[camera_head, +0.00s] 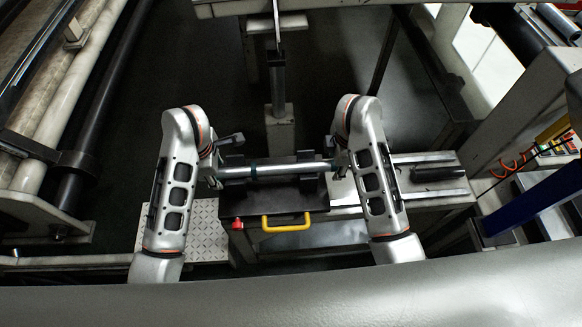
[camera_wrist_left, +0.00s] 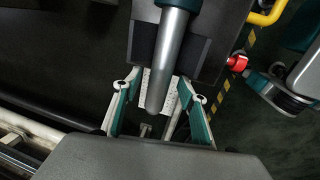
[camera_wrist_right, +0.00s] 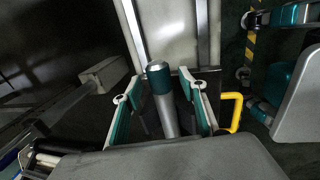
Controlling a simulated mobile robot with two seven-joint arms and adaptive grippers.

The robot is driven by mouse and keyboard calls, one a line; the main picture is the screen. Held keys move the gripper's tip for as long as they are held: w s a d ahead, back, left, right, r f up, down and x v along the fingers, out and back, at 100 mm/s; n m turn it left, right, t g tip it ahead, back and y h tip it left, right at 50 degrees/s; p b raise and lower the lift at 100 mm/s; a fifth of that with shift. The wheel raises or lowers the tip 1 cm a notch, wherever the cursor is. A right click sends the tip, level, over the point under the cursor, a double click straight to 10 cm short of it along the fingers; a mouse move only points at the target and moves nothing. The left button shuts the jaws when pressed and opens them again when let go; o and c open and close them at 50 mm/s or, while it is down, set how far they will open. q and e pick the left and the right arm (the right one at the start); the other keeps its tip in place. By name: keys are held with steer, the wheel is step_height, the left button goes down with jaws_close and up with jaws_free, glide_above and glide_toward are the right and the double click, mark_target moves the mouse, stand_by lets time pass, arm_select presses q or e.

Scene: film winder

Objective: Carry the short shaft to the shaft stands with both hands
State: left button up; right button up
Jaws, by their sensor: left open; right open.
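The short shaft (camera_head: 275,169), silver with dark teal bands, lies level across dark supports (camera_head: 232,161) on a low cart. My left gripper (camera_head: 220,162) is open around its left end. In the left wrist view the bare shaft end (camera_wrist_left: 166,65) lies between the two spread fingers, with gaps on both sides. My right gripper (camera_head: 337,160) is open at the right end. In the right wrist view the teal-banded end (camera_wrist_right: 159,78) lies between its open fingers, with gaps visible. I cannot tell which parts are the shaft stands.
The cart has a yellow handle (camera_head: 287,222) and a red knob (camera_head: 237,224) at its front. A checkered metal plate (camera_head: 205,232) is to its left. Large rollers (camera_head: 62,110) stand at the left. A grey post (camera_head: 278,90) rises behind. Machine frames crowd the right.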

arm_select(q)
jaws_close()
arm_select(e)
jaws_close()
arm_select(q)
steer(key=shift+r, duration=0.1)
arm_select(e)
steer(key=shift+r, duration=0.15)
